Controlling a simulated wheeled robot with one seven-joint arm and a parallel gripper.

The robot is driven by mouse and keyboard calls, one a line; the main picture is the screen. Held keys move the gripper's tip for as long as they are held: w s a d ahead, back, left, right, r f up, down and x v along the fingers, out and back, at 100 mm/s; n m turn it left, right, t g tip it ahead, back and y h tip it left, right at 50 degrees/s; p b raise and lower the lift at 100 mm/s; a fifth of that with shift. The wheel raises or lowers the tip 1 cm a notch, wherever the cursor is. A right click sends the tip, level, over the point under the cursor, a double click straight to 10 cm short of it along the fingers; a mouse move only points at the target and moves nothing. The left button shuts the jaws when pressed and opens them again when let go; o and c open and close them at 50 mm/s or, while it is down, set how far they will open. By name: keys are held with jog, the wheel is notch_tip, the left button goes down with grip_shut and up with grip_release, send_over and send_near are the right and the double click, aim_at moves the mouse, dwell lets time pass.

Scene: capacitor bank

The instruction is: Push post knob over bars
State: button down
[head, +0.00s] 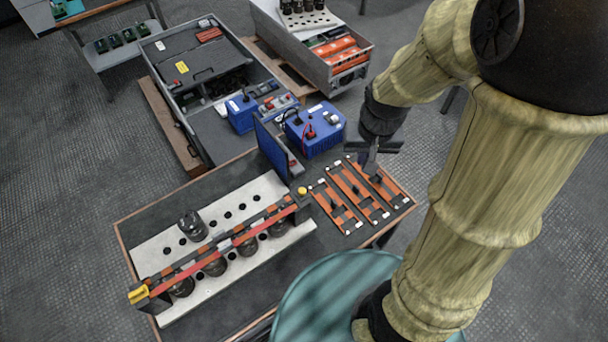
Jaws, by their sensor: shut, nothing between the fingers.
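A small round yellow knob (302,191) sits at the right end of the bar assembly on the near table. Red and orange bars (225,246) run from there, above a row of dark cylindrical capacitors, to a yellow block (138,294) at the left end. My gripper (371,172) is shut and empty. It points down over the right part of the table, to the right of the knob and well apart from it. It appears above the rightmost of three orange strips (334,209); whether it touches that strip's black handle I cannot tell.
A white perforated rack (152,262) holds the capacitors; one dark capacitor (192,225) stands apart on it. A blue upright panel (272,148) and a blue box (315,128) stand behind the knob. A grey tray (212,135) and an open drawer (345,72) lie beyond.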

aim_at(302, 193)
jog(key=w+a+f+m+g+p, duration=0.1)
jog(key=w+a+f+g+p, duration=0.3)
jog(key=w+a+f, duration=0.7)
jog(key=w, duration=0.3)
jog(key=shift+w+a+m+g, duration=0.2)
jog(key=shift+a+m+g, duration=0.1)
jog(key=shift+m, duration=0.1)
jog(key=s+a+f+p, duration=0.1)
jog(key=s+f+p, duration=0.5)
jog(key=f, duration=0.4)
jog(key=shift+s+p, duration=0.15)
jog(key=shift+p, duration=0.4)
jog(key=shift+a+f, duration=0.1)
